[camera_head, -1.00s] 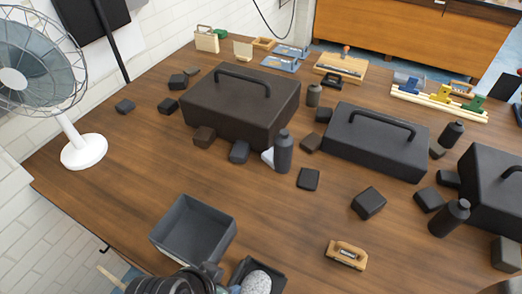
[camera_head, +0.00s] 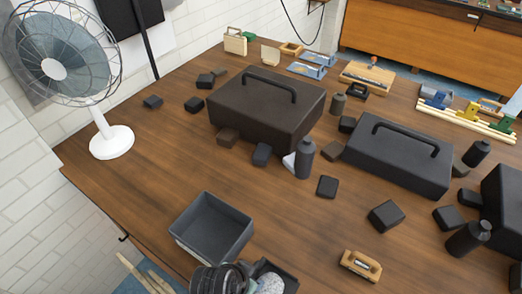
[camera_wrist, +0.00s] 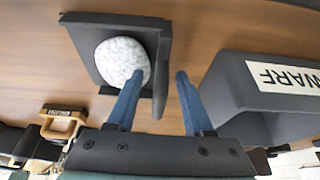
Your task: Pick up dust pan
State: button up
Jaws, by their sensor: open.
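A dark, shallow pan that looks like the dust pan (camera_wrist: 82,38) lies on the table in the wrist view, with a white speckled stone-like lump (camera_wrist: 122,62) in it. The pan also shows at the bottom of the head view (camera_head: 287,276), partly hidden by my arm, with the lump (camera_head: 270,284) inside. My gripper (camera_wrist: 160,80) is open, with two blue fingers. In the wrist view the pan's dark upright side appears between the fingertips; I cannot tell whether they touch it. The fingers are hidden in the head view.
A grey open bin (camera_head: 237,245) stands close beside the pan; its labelled wall (camera_wrist: 230,75) is right of my fingers in the wrist view. A wooden-handled block (camera_head: 360,264) lies to the right. Dark cases, bottles and small blocks fill the table behind. A white fan (camera_head: 112,142) stands left.

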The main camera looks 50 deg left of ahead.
jog(key=shift+w+f, duration=0.1)
jog(key=shift+f, duration=0.1)
grip_shut()
jog(key=shift+r, duration=0.1)
dwell(0.4)
